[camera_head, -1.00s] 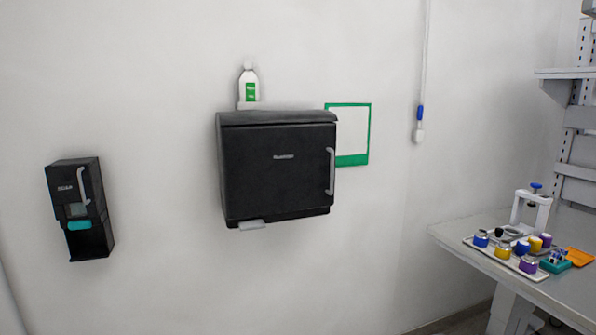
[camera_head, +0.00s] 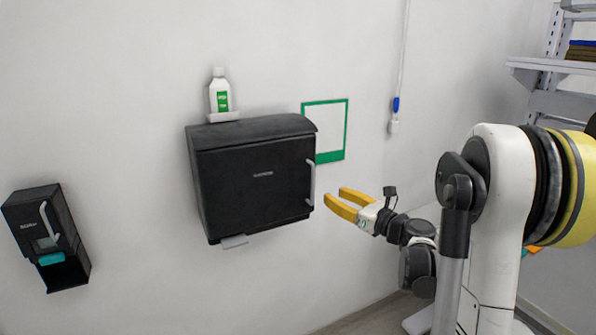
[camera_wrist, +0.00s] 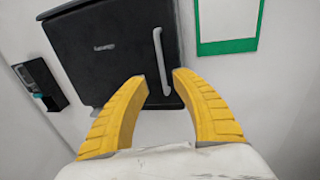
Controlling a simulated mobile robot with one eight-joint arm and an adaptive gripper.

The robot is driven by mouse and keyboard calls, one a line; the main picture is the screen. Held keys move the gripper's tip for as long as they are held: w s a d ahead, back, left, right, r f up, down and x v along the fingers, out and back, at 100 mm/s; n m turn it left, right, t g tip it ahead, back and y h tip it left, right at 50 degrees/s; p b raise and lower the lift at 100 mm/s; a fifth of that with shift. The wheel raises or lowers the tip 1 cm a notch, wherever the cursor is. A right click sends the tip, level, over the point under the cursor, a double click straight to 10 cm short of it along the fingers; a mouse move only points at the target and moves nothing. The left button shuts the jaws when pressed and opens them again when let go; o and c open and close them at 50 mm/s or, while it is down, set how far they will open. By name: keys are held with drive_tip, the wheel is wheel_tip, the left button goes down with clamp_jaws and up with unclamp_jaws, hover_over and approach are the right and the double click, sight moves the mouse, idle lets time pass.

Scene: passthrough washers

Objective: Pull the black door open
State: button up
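The black door (camera_head: 255,190) is the front of a black box mounted on the wall, and it looks shut. Its grey vertical handle (camera_head: 311,182) is at the door's right edge. My gripper (camera_head: 341,199) has yellow fingers, is open and empty, and is to the right of the handle in the head view. In the wrist view the handle (camera_wrist: 161,61) stands upright just beyond the gap between the open fingertips (camera_wrist: 158,82). The fingers appear apart from the handle. The door (camera_wrist: 108,50) fills the upper left there.
A green-framed white panel (camera_head: 331,157) is on the wall to the right. A black soap dispenser (camera_head: 47,236) hangs at the left. Shelving (camera_head: 545,68) stands at the right.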

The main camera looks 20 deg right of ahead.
drive_tip(key=b+x, duration=0.1)
drive_tip(key=x, duration=0.9)
drive_tip(key=shift+w+r, duration=0.1)
drive_tip(key=shift+w, duration=0.25)
clamp_jaws()
